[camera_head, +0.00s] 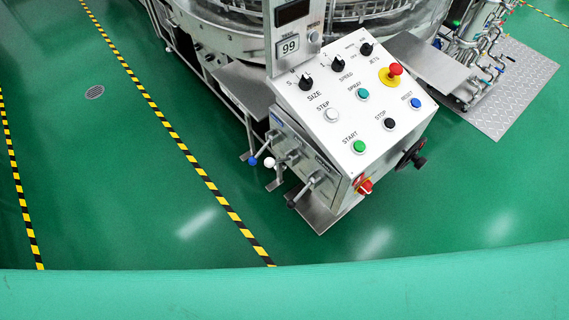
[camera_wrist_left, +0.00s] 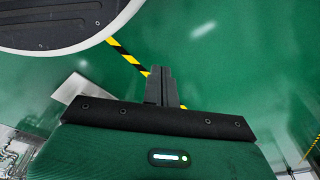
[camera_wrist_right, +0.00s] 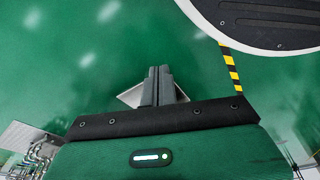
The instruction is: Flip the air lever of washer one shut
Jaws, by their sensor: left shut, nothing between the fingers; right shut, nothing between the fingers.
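The washer's white sloped control panel (camera_head: 355,95) tops a metal cabinet in the head view. Several levers stick out of the cabinet's left face: one with a blue knob (camera_head: 253,161), one with a white knob (camera_head: 270,162), and one with a black handle (camera_head: 292,204). Their labels are too small to read, so I cannot tell which is the air lever. My left gripper (camera_wrist_left: 161,72) is shut and empty in the left wrist view, over green floor. My right gripper (camera_wrist_right: 158,72) is shut and empty in the right wrist view. Neither gripper shows in the head view.
The round washer machine (camera_head: 340,18) stands behind the panel. A red rotary switch (camera_head: 365,186) and a black handwheel (camera_head: 412,158) are on the cabinet's near and right sides. Pipework (camera_head: 483,45) stands at the right on a metal plate (camera_head: 510,85). The floor (camera_head: 130,200) at left is clear.

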